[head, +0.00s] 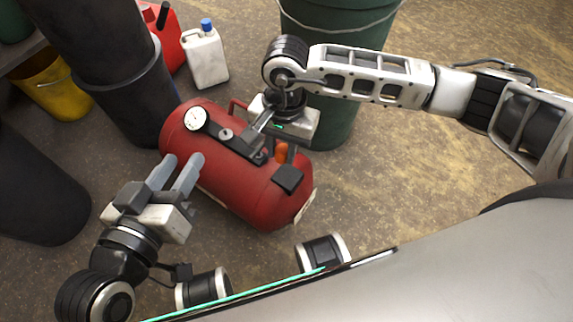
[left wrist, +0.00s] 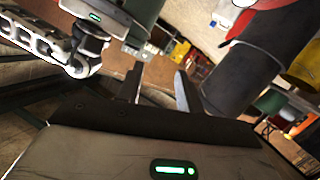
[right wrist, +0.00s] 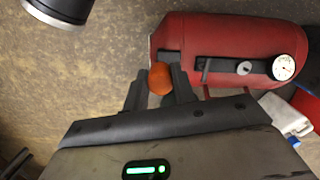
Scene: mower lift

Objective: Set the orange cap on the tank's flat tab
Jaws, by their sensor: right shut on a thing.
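The red tank (head: 235,190) lies on the floor in the middle of the head view and also shows in the right wrist view (right wrist: 225,40). A dark flat tab (head: 288,179) sits on top near its right end. My right gripper (head: 280,148) is over the tank, shut on the orange cap (head: 281,153). In the right wrist view the cap (right wrist: 160,78) shows between the fingers, close to the tab. I cannot tell whether cap and tab touch. My left gripper (head: 181,160) is open and empty at the tank's left side.
A pressure gauge (head: 196,119) and a dark bar stand on the tank near my right gripper. A green bucket (head: 335,90) is behind. Dark bins (head: 118,92), a white jug (head: 205,58), a red can (head: 166,38) and a yellow bucket (head: 52,85) are at left. Floor at right is clear.

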